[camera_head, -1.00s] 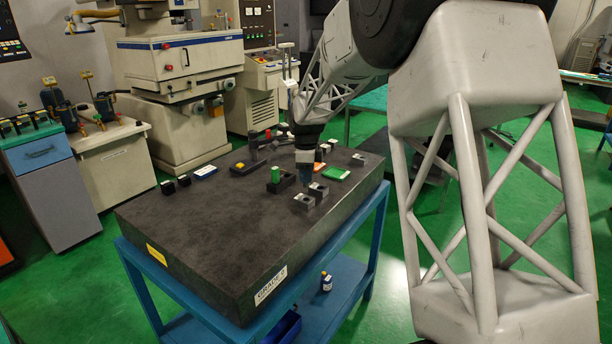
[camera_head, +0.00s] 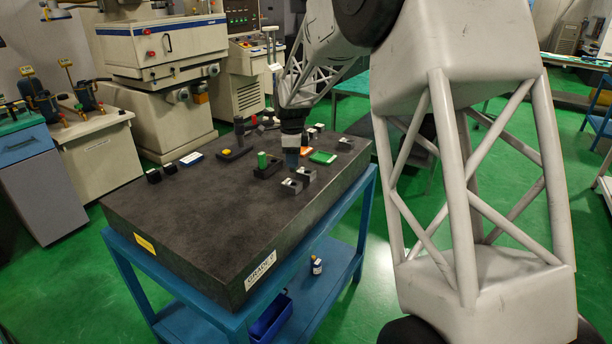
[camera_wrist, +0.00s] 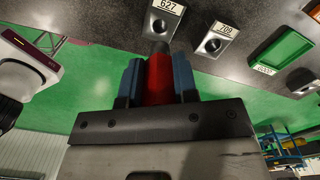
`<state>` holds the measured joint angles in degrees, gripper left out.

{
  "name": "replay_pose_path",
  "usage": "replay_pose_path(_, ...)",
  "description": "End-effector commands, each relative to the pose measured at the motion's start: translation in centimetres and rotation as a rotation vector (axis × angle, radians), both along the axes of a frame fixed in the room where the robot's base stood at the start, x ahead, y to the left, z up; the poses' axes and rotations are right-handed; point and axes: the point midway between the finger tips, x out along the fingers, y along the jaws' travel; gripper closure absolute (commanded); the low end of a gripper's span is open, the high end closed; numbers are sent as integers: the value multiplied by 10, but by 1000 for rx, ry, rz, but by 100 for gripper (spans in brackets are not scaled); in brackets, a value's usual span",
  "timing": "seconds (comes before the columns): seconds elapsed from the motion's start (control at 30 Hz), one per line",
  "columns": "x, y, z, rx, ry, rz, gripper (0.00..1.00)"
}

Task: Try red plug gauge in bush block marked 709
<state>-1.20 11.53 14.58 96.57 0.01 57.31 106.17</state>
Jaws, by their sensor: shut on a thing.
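My gripper (camera_wrist: 158,68) is shut on the red plug gauge (camera_wrist: 158,82), which sits between its two blue fingers in the wrist view. The gauge's dark grey end (camera_wrist: 159,47) sticks out past the fingertips. In the wrist view it points toward the bush block marked 627 (camera_wrist: 156,28). The bush block whose label appears to read 709 (camera_wrist: 213,43) lies to the right of that, its bore open and empty. In the head view my gripper (camera_head: 292,160) is just behind the two bush blocks (camera_head: 298,182); I cannot tell which is which there.
A green tray (camera_head: 322,157) and an orange tray (camera_head: 305,151) lie close by on the dark surface plate (camera_head: 190,214). A green plug gauge (camera_head: 262,160) stands in a dark holder left of my gripper. The plate's front left is clear.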

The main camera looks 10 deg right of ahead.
Motion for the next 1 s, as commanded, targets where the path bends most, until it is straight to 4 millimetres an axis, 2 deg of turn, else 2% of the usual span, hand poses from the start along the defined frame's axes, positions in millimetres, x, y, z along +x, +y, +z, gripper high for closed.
replay_pose_path(0.27, 13, -12, 2, 0, 0, -1, 98)
replay_pose_path(0.63, 56, -56, 12, 0, 0, -1, 98)
replay_pose_path(1.0, 62, -61, 13, 0, 0, 1, 98)
